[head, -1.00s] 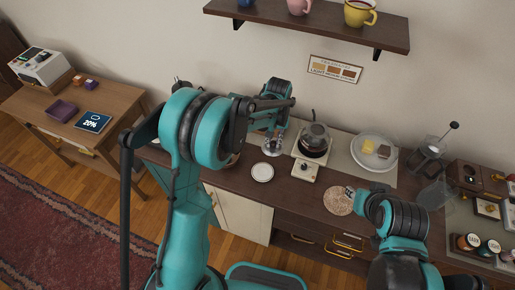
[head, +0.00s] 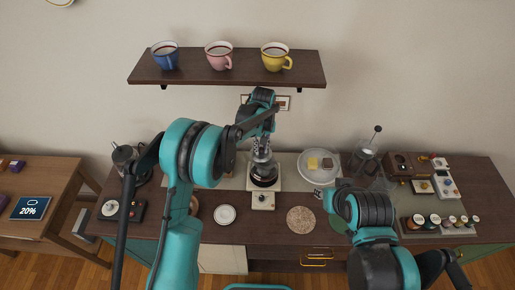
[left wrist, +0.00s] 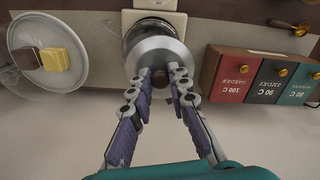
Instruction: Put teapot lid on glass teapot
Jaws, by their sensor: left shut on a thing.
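The glass teapot (head: 263,179), with dark contents, stands on a small cream warmer (head: 263,201) on the counter. It also shows in the left wrist view (left wrist: 146,26), partly covered by the lid. The teapot lid (left wrist: 171,49) is a silvery disc with a dark knob. My left gripper (left wrist: 159,76) is shut on that knob and holds the lid over the teapot's top. In the head view my left gripper (head: 261,146) is right above the teapot. Whether lid and rim touch is unclear. My right gripper (head: 322,192) is low over the counter, right of the warmer; its fingers are too small to read.
A white plate (head: 302,169) with yellow and brown pieces lies right of the teapot. A tea box (left wrist: 258,75) with coloured drawers stands on its other side. A small white dish (head: 225,215) and a round speckled mat (head: 301,220) lie in front. A shelf (head: 226,69) with cups hangs above.

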